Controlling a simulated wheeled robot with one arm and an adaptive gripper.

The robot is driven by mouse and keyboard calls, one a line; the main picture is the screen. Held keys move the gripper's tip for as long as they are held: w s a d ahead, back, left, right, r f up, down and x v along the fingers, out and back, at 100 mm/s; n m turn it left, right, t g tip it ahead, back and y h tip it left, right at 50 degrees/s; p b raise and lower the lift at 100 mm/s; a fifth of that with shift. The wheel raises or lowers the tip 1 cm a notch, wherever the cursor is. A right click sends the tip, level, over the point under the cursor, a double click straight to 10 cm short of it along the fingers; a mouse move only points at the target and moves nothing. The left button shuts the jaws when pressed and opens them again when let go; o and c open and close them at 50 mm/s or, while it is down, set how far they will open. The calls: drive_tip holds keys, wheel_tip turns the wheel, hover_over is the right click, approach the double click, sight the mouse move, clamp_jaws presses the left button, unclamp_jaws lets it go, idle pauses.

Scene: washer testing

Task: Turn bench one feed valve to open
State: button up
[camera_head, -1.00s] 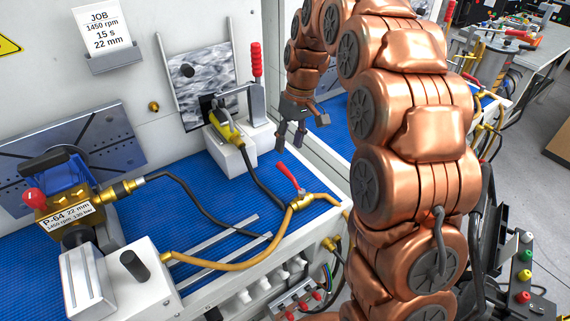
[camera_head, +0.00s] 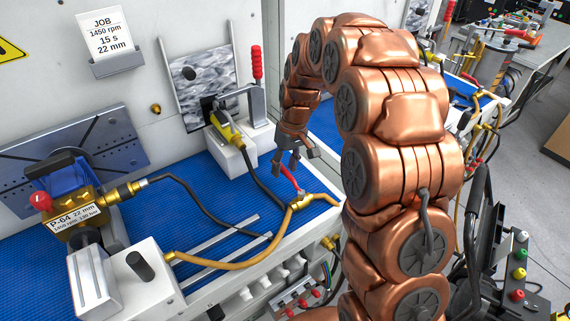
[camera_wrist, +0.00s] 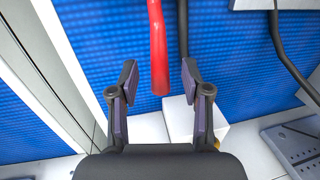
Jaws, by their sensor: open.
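The feed valve has a red lever handle (camera_head: 288,178) on a brass body (camera_head: 301,202) in the yellow hose line at the bench's front edge. The lever leans up and to the left in the head view. My gripper (camera_head: 285,165) is open, just above and beside the lever's upper end. In the wrist view the red lever (camera_wrist: 158,50) comes down from the top edge, its end near the gap between the two open fingers (camera_wrist: 157,85). The fingers appear apart from it. The brass body is not clearly seen in the wrist view.
A white block with a yellow nozzle (camera_head: 232,150) and a red-handled clamp (camera_head: 257,75) stand behind the valve. Black hoses (camera_head: 195,197) cross the blue mat. A pump (camera_head: 68,195) labelled P-64 sits at left. A partition post is close to my gripper's side.

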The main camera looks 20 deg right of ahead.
drive_tip(key=shift+c, duration=0.3)
clamp_jaws()
idle(0.3)
